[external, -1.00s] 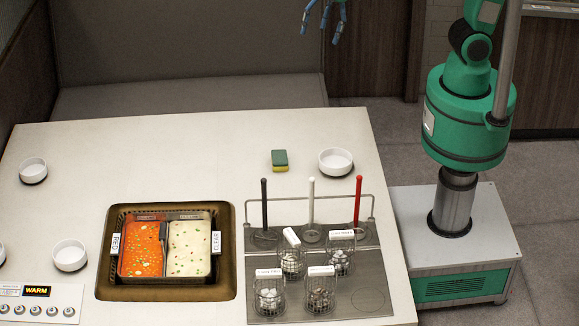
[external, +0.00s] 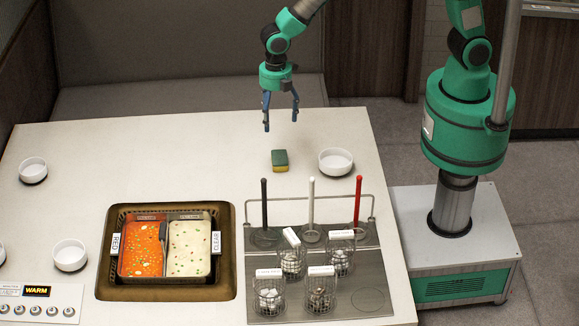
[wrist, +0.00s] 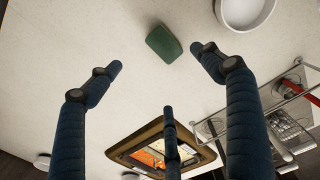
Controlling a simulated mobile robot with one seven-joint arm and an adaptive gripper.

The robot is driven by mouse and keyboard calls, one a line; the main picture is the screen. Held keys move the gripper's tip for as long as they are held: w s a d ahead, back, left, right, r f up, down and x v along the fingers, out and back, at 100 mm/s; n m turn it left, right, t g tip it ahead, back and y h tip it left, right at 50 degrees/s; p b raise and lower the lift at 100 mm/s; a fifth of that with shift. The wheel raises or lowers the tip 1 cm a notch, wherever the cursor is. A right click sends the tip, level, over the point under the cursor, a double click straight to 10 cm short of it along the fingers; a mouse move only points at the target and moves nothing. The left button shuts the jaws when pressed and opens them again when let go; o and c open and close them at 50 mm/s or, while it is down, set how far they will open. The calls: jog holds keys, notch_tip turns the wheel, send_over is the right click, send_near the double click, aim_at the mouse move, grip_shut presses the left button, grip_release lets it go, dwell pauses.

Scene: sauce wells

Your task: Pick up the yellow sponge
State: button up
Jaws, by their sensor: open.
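The sponge (external: 280,161) lies flat on the white table, with a green top and a yellow lower layer. In the wrist view the sponge (wrist: 164,43) shows only its green top, beyond and between the fingertips. My gripper (external: 281,126) is open and empty, fingers pointing down, above the table and just behind the sponge. In the wrist view my gripper (wrist: 157,58) shows its blue fingers spread wide, touching nothing.
A white bowl (external: 335,161) stands just right of the sponge. In front is a rack (external: 259,300) with upright black, white and red handled tools and several wire baskets. A two-part soup pot (external: 139,275) sits front left.

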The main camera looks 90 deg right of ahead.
jog(key=shift+w+a+f, duration=0.1)
jog(key=shift+a+f, duration=0.05)
jog(key=shift+f, duration=0.4)
jog(key=b, duration=0.2)
send_over(276, 157)
jog(key=shift+f, duration=4.25)
jog(key=shift+f+b, duration=0.7)
jog(key=shift+f, duration=1.95)
jog(key=c, duration=0.8)
